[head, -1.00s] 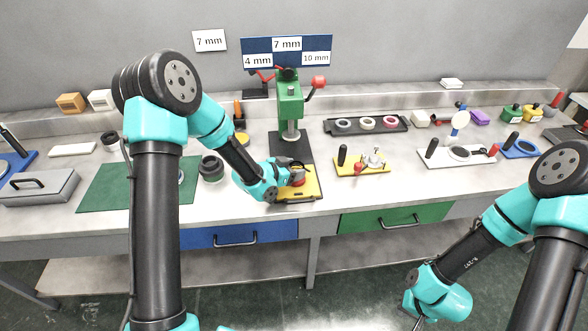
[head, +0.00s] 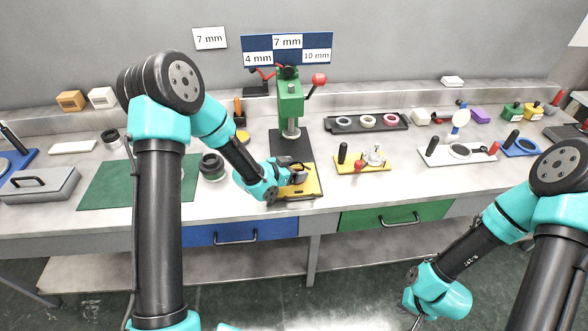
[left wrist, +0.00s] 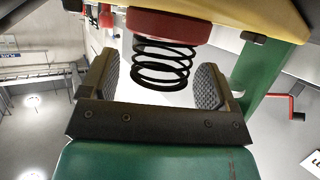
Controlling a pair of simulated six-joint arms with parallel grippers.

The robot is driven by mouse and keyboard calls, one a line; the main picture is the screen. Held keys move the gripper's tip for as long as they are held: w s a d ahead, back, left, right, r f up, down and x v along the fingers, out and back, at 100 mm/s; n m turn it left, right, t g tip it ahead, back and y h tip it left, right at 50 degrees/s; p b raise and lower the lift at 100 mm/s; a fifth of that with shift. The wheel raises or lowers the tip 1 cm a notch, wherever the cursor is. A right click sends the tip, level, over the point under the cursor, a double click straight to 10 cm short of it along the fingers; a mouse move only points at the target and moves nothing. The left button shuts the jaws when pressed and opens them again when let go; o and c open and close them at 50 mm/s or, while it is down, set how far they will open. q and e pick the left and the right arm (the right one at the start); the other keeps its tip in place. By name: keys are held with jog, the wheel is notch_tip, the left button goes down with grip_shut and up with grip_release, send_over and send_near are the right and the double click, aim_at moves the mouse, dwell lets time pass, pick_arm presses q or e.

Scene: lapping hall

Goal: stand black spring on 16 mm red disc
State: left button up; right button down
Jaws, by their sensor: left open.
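In the left wrist view, which looks upside down, the black spring (left wrist: 162,65) stands with one end against the broad face of the red disc (left wrist: 168,25). The spring looks upright and roughly centred on it. The disc rests on the yellow plate (left wrist: 270,18). My left gripper (left wrist: 160,72) is open, with one jaw on each side of the spring and gaps visible. In the head view my left gripper (head: 298,171) is over the yellow plate (head: 312,186) and mostly hides spring and disc. My right gripper (head: 416,321) hangs low at the bottom edge; its jaws are unclear.
The green press (head: 289,100) stands just behind the yellow plate. A second yellow fixture (head: 362,168) is to the right, and a dark ring stack (head: 212,167) is to the left. The green mat (head: 110,186) has free room. A black tray with rings (head: 367,122) lies at the back.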

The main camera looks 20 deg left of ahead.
pick_arm(q)
jog(key=shift+r, duration=0.25)
jog(key=shift+s+a+r, duration=0.15)
jog(key=shift+r, duration=0.2)
jog(key=v, duration=1.1)
jog(key=shift+s, duration=0.25)
jog(key=shift+a+r, duration=0.1)
dwell(0.5)
